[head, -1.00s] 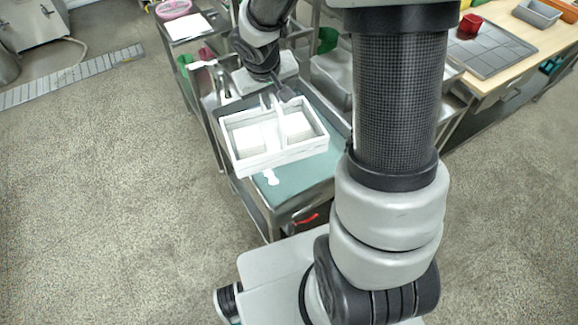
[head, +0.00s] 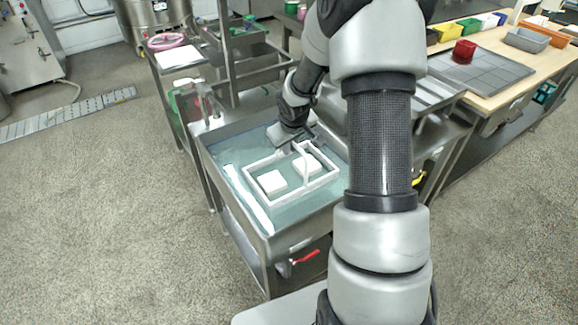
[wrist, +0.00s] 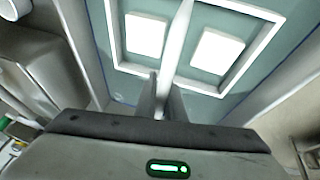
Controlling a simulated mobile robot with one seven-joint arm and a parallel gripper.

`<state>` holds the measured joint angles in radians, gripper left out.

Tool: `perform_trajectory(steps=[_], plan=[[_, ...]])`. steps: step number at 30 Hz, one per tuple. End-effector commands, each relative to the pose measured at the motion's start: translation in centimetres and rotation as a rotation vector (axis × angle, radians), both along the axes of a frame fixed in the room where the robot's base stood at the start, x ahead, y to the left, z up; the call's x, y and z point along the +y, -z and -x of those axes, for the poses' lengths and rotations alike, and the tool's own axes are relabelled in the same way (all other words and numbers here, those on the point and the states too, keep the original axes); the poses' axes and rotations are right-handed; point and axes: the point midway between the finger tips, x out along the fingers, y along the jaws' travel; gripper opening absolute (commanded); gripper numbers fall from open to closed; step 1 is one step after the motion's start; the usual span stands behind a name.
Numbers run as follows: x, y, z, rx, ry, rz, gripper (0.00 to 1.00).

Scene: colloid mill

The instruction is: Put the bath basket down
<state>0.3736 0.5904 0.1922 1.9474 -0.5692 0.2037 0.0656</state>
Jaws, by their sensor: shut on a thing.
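My gripper (head: 300,142) is at the basket's back side. In the wrist view my gripper (wrist: 166,90) is shut on the basket's central bar (wrist: 178,40), with a block on either side of it. The fingertips are partly hidden in the head view.
A wooden bench (head: 490,95) with a grey mat, a red container (head: 464,50) and bins is at the right. A red-handled valve (head: 304,257) sticks out below the tank's front.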

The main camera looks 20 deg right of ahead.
Motion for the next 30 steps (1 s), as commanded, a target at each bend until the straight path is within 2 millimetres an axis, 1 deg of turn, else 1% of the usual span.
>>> perform_trajectory(steps=[1,5,12,20,24,25,27,28,30], plan=[[0.1,0.8,-0.1,-0.001,-0.001,0.000,0.00],[0.0,1.6,-0.1,-0.002,0.000,0.001,0.00],[0.1,4.7,0.0,0.000,0.000,0.000,0.00],[0.0,4.8,0.0,-0.001,0.001,-0.001,0.00],[0.0,5.2,0.0,-0.001,0.001,-0.001,0.00],[0.0,5.2,0.1,0.002,0.001,-0.001,0.12],[0.0,5.2,0.1,0.002,0.001,-0.001,0.24],[0.1,5.2,0.1,0.002,0.001,-0.001,0.28],[0.0,5.2,0.1,0.002,0.001,-0.001,0.28]])
